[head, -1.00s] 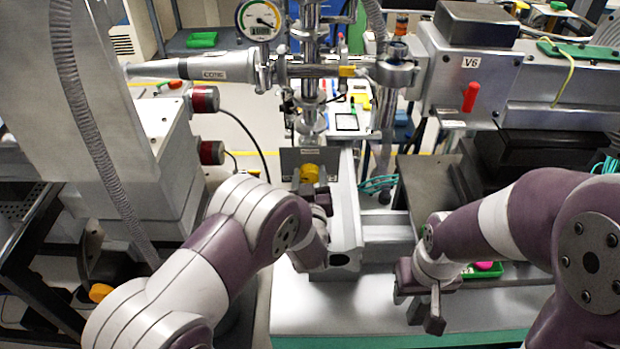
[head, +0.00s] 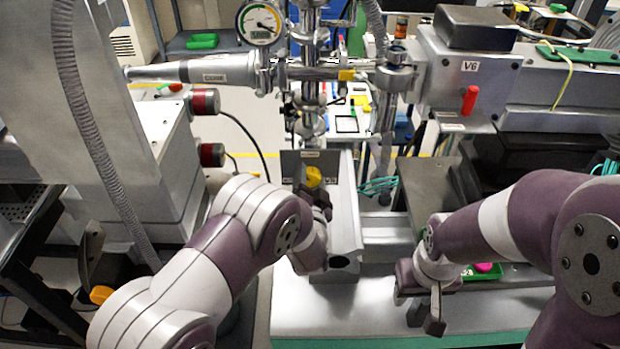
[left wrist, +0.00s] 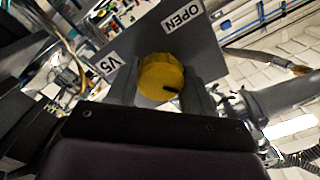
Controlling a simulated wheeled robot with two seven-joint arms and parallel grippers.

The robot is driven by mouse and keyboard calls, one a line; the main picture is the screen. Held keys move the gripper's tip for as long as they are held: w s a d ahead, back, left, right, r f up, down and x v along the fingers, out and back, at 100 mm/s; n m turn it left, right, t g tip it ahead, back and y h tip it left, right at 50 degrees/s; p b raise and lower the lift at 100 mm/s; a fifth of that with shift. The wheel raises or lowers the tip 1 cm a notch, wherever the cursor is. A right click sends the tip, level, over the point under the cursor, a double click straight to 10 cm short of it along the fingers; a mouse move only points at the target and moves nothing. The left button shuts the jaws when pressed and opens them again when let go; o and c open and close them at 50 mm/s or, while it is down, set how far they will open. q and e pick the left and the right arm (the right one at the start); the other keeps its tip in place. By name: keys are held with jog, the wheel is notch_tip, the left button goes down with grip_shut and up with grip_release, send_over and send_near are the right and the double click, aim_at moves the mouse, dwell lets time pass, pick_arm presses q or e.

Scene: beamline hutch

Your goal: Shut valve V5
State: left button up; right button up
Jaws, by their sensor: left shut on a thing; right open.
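Valve V5's yellow knob (head: 313,177) is mounted on a grey plate (head: 291,165) in the middle of the head view. In the left wrist view the knob (left wrist: 161,77) sits between my two fingers, with a dark mark low on its right side. The plate (left wrist: 205,52) carries the labels V5 (left wrist: 110,65) and OPEN (left wrist: 182,17). My left gripper (head: 318,192) is shut on the knob. My right gripper (head: 420,300) is open and empty above the bench at the right.
A box labelled V6 (head: 470,68) with a red handle (head: 469,100) stands at the upper right. A round gauge (head: 260,22) and steel pipes (head: 310,70) rise behind the plate. A green tray (head: 484,270) with a pink item lies beside my right gripper.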

pick_arm(q)
jog(key=m+p, duration=0.1)
jog(key=m, duration=0.6)
jog(key=shift+f, duration=0.15)
dwell(0.4)
jog(key=o, duration=1)
jog(key=s+b, duration=0.1)
jog(key=s, duration=1.1)
jog(key=shift+s, duration=0.4)
